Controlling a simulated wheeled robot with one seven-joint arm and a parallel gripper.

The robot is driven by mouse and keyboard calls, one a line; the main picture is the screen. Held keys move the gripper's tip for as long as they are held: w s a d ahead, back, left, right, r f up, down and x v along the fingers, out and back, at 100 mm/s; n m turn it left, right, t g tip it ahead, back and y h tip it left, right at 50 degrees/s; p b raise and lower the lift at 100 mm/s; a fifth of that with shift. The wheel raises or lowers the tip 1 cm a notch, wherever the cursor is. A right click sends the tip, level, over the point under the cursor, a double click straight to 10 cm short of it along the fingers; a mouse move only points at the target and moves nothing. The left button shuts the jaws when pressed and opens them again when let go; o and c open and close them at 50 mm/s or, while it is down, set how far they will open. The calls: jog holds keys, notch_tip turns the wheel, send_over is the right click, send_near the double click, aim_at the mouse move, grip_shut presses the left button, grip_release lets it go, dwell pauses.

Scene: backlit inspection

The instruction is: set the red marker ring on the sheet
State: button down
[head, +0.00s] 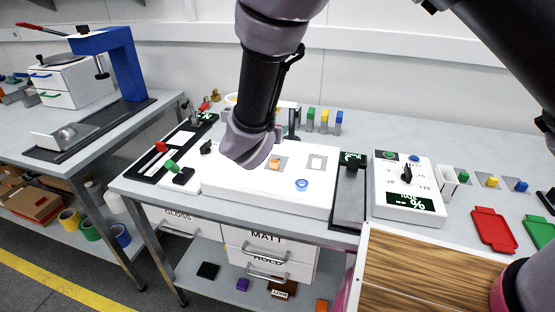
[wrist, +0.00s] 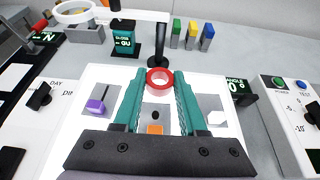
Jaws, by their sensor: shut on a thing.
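My gripper (wrist: 159,84) is shut on the red marker ring (wrist: 158,93), held between the tips of its teal fingers in the wrist view. The ring is over the far part of a bright white panel (wrist: 125,78); I cannot tell whether it touches it. This panel, the likely sheet, is the top of the white box (head: 235,181) in the head view. There my arm hides the fingers and ring.
On the panel are a purple piece (wrist: 96,106), an orange block (wrist: 155,129) and a blue ring (head: 301,185). A dark stand (wrist: 125,39) and several coloured blocks (wrist: 192,34) are behind. A control box (head: 406,206) is at right.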

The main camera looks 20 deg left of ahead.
aim_at(276, 157)
notch_tip(276, 157, down, 9)
jog(key=shift+f, duration=0.1)
dwell(0.3)
jog(key=shift+c, duration=2.3)
grip_release()
jog(key=shift+s, duration=0.1)
jog(key=v, duration=1.2)
jog(key=shift+d, duration=0.1)
